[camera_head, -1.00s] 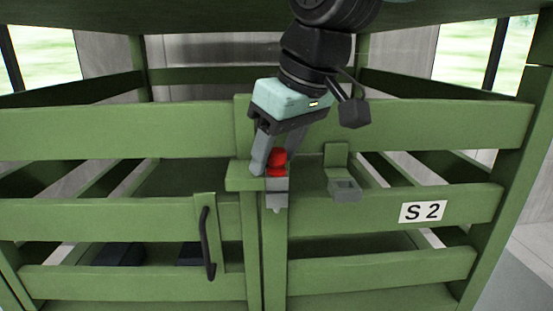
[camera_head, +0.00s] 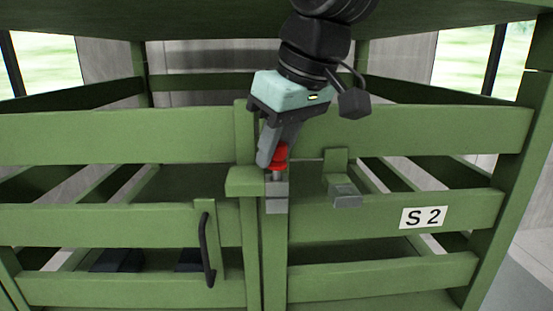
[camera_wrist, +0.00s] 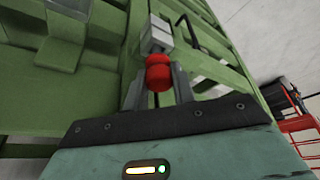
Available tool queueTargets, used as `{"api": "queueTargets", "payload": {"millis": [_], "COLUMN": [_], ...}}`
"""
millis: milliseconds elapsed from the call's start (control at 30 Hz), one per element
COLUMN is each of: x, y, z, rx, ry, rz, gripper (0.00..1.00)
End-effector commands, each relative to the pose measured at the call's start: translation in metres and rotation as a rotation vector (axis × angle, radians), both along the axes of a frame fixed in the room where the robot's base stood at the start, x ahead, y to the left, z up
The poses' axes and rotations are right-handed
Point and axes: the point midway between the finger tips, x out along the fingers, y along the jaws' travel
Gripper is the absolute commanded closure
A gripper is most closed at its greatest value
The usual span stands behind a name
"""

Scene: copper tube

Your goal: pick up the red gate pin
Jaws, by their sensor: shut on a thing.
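The red gate pin (camera_head: 279,156) has a red head and a grey metal shaft below it. My gripper (camera_head: 272,155) is shut on the red head, one finger on each side. In the wrist view the red head of the pin (camera_wrist: 158,74) sits between my two fingers (camera_wrist: 158,88). The shaft shows above the grey bracket (camera_head: 277,203) on the gate post, and no tip sticks out beneath the bracket. I cannot tell whether the shaft's end is still inside the bracket. The bracket also shows in the wrist view (camera_wrist: 156,37), just beyond the head.
A second grey bracket (camera_head: 345,196) is on the gate to the right, apart from the pin. Green slatted rails (camera_head: 110,134) run across both sides. A black handle (camera_head: 207,246) is at lower left, and an "S 2" label (camera_head: 424,217) at right.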

Motion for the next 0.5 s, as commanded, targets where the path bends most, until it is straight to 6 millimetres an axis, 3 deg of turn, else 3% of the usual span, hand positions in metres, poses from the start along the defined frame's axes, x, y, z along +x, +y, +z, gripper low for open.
{"api": "queueTargets", "payload": {"millis": [500], "x": [0.000], "y": [0.001], "z": [0.069], "rx": [0.002], "ry": [-0.002], "rz": [0.001], "gripper": [0.98]}}
